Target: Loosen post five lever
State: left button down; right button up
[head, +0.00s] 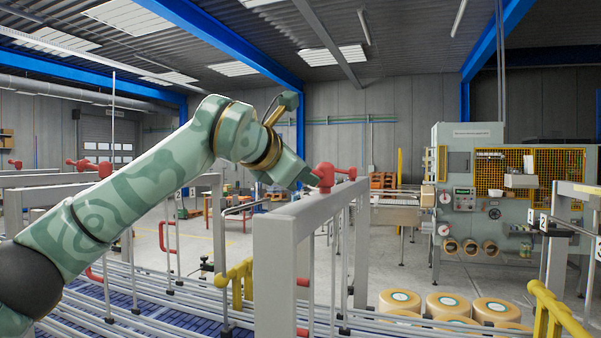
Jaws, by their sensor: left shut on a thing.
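A red lever (325,176) sits on top of a grey post frame (282,240) in the middle of the head view. My left arm reaches in from the left, and my left gripper (312,180) is at the lever's left end, shut on it. The fingertips are small and partly merge with the lever, so the exact hold is hard to see. No number shows on this post. My right gripper is not in view.
Other grey frames with red levers (104,168) stand to the left. Yellow clamps (238,280) and metal rails lie below, over a blue conveyor (120,318). Several round labelled packs (400,299) stand at lower right, before a packing machine (468,185).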

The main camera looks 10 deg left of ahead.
pick_arm(q)
jog(key=c, duration=1.4)
grip_release()
jog(key=shift+r, duration=0.1)
jog(key=shift+o, duration=0.2)
jog(key=shift+d, duration=0.2)
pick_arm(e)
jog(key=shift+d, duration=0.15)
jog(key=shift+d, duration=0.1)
pick_arm(q)
jog(key=shift+s+a, duration=0.1)
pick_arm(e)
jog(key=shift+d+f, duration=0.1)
